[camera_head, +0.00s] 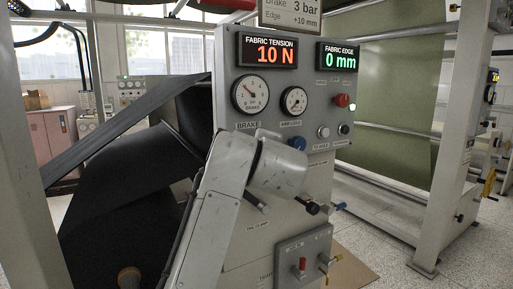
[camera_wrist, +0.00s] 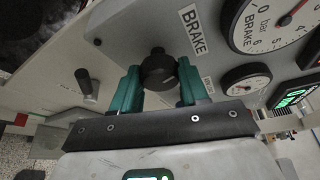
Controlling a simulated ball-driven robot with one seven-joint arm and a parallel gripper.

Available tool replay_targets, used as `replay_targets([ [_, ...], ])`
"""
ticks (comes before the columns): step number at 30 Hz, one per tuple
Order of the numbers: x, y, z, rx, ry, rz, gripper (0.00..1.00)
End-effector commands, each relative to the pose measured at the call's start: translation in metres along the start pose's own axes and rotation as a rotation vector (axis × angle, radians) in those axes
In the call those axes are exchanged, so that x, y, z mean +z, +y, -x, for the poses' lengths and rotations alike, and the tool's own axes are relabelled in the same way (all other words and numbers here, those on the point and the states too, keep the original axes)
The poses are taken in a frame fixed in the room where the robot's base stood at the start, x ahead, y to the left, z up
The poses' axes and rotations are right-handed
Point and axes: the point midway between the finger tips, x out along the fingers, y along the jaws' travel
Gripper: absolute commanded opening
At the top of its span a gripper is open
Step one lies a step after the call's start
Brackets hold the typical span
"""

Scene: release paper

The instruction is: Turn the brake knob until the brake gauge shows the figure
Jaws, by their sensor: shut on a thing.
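The brake knob (camera_wrist: 158,66) is black and round and sits on the grey panel beside the BRAKE label in the wrist view. My gripper (camera_wrist: 160,78) has its teal fingers on either side of the knob and is shut on it. The brake gauge (camera_wrist: 266,22) is partly cut off in the wrist view, with a red needle. The whole brake gauge (camera_head: 251,95) shows in the head view, its needle pointing to the upper left; the exact reading is too small to tell. A placard (camera_head: 291,14) reads Brake 3 bar. My arm hides the knob in the head view.
A second gauge (camera_head: 294,101), a red button (camera_head: 341,100) and a blue knob (camera_head: 297,143) are on the same panel. Displays read fabric tension 10 N (camera_head: 268,51) and fabric edge 0 mm (camera_head: 339,58). A black lever (camera_wrist: 86,84) sticks out left of my gripper in the wrist view.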

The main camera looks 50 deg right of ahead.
Motion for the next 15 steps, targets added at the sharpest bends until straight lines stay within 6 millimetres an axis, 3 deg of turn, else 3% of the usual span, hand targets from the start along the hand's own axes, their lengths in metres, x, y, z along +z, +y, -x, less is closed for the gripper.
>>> replay_targets([
  [15,-0.0023,0.0020,-0.0008,0.026,0.005,-0.051,0.14],
])
